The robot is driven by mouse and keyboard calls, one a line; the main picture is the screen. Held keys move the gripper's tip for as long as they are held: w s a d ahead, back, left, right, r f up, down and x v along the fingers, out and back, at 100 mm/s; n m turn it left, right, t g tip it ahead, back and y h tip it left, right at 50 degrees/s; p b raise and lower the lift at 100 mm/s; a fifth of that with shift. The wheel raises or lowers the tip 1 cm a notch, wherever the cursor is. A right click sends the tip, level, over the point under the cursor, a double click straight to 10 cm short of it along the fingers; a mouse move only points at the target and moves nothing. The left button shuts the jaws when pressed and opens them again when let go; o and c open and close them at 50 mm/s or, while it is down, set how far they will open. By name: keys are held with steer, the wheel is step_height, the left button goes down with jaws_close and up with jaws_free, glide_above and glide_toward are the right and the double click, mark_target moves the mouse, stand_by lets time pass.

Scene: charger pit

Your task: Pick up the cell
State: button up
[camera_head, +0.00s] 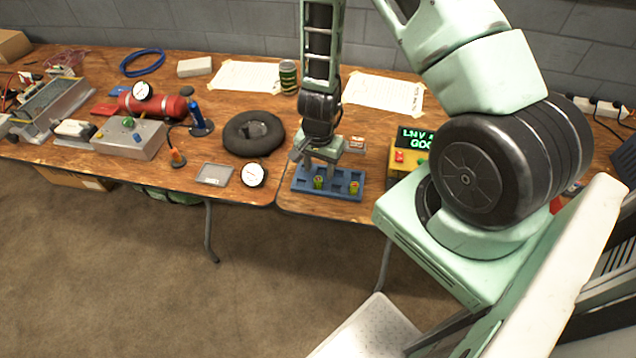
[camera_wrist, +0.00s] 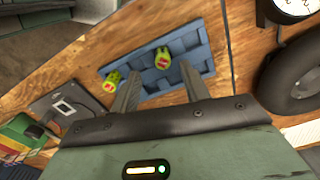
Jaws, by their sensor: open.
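Two small yellow-green cells stand upright in the blue tray (camera_head: 300,184) on the bench. One cell (camera_head: 318,182) is on the left and the other cell (camera_head: 353,187) is on the right in the head view. My gripper (camera_head: 318,165) points down over the tray, close to the left cell. In the wrist view my open gripper (camera_wrist: 160,70) has one cell (camera_wrist: 163,57) in line with the gap between its fingers. The other cell (camera_wrist: 113,80) lies outside the left finger. I cannot tell whether the fingers reach down around the cell. Nothing is held.
A charger box with a green display (camera_head: 417,140) stands right of the tray. A black ring (camera_head: 240,148), a dial gauge (camera_head: 253,175) and a small grey tray (camera_head: 214,174) lie to the left. A can (camera_head: 288,77) and paper sheets (camera_head: 385,95) are behind.

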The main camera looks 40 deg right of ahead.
mark_target(318, 179)
steer(key=shift+w+f+p, duration=0.15)
steer(key=shift+f+p, duration=0.2)
steer(key=shift+f, duration=0.95)
steer(key=shift+w+f+p, duration=0.1)
steer(key=shift+f+p, duration=0.2)
steer(key=shift+f, duration=1)
jaws_close()
